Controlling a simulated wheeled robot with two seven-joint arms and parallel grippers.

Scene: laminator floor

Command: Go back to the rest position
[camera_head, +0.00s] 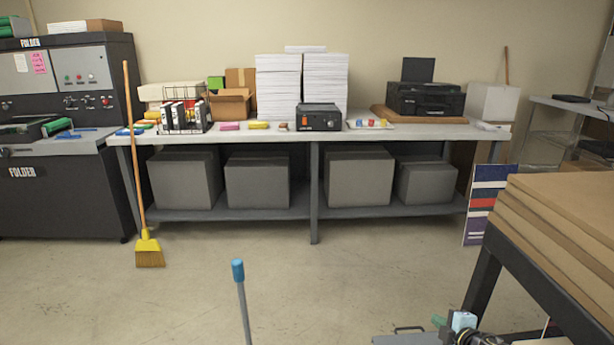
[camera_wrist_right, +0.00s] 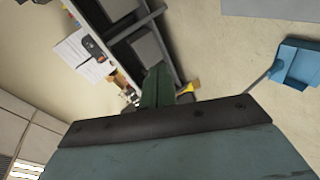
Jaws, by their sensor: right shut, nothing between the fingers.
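My right gripper (camera_head: 439,320) shows small at the bottom right of the head view, low in front of the stacked brown boards. In the right wrist view its green fingers (camera_wrist_right: 158,88) are together, with nothing between them. My left gripper is not in either view.
A workbench (camera_head: 335,136) with paper stacks and a printer (camera_head: 425,99) stands along the back wall. A broom (camera_head: 148,250) leans at its left. A blue-tipped pole (camera_head: 241,290) rises at the bottom centre. Stacked boards (camera_head: 560,235) stand at right. Open floor lies between.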

